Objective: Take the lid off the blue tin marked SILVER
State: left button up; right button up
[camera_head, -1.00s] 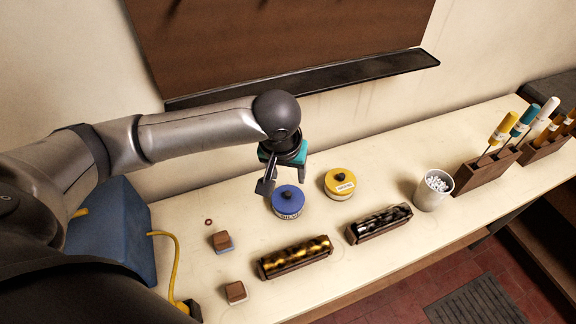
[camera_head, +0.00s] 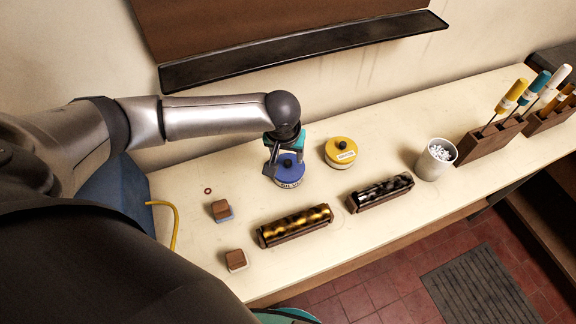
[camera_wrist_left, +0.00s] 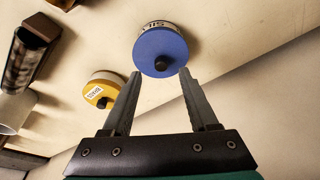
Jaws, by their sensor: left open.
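The blue tin (camera_head: 290,180) stands upright on the bench with its lid on. The lid has a dark round knob (camera_wrist_left: 161,63), and the tin's side carries a white label, only partly readable. My left gripper (camera_head: 286,163) is open and empty, close over the tin. In the left wrist view the blue lid (camera_wrist_left: 160,42) lies just beyond the fingertips, with the knob between their lines. I cannot tell whether a finger touches the lid. My right gripper is not in view.
A yellow tin (camera_head: 341,152) stands close to the right of the blue one. Two racks, one with brass-coloured pieces (camera_head: 295,226) and one with dark pieces (camera_head: 381,193), lie in front. A white cup (camera_head: 436,160) and tool blocks (camera_head: 490,140) stand further right. Small wooden blocks (camera_head: 221,210) sit left.

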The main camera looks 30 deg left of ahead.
aim_at(288, 162)
pick_arm(q)
jog(key=shift+x, duration=1.85)
jog(key=shift+a, duration=0.1)
grip_shut()
